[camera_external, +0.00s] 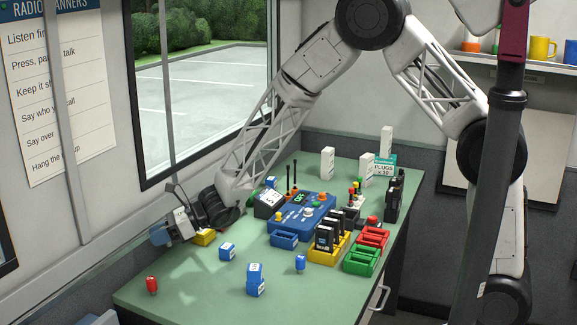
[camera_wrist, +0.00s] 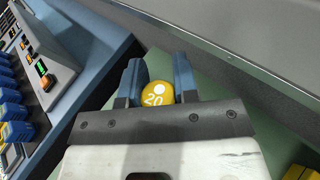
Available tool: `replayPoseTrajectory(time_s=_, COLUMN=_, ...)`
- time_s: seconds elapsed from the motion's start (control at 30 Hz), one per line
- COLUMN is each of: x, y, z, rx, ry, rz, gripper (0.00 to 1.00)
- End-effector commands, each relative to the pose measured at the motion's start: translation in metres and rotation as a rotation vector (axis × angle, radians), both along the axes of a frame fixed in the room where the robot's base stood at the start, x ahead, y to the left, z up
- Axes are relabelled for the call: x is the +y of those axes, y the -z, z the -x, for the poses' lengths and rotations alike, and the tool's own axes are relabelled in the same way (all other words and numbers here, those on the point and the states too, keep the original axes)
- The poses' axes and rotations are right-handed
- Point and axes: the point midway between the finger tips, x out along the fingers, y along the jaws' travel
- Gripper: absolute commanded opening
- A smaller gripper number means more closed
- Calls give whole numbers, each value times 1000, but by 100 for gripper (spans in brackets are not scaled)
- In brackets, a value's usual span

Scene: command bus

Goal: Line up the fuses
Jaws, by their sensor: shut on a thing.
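My gripper (camera_external: 160,234) is low at the left side of the green table, near the wall. In the wrist view its two blue fingers (camera_wrist: 158,82) are shut on a yellow fuse (camera_wrist: 157,95) marked 20. The held fuse cannot be made out in the external view. Another yellow fuse (camera_external: 204,237) lies on the table just right of my gripper. Several blue blocks (camera_wrist: 14,115) show at the left edge of the wrist view.
A blue console (camera_external: 302,214) stands mid-table with blue (camera_external: 284,239), yellow (camera_external: 328,251), red (camera_external: 373,238) and green (camera_external: 361,260) trays. White blocks (camera_external: 328,163) stand at the back. The front left is mostly clear.

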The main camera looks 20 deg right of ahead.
Motion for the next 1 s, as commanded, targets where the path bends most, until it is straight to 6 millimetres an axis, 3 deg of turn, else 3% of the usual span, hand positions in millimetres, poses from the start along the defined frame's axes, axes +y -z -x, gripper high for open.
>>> replayPoseTrajectory(time_s=0.6, x=-11, y=13, z=-3, rx=-122, ry=279, rz=-125, gripper=2)
replayPoseTrajectory(time_s=1.0, x=-14, y=14, z=-5, rx=-140, ry=313, rz=-131, gripper=2)
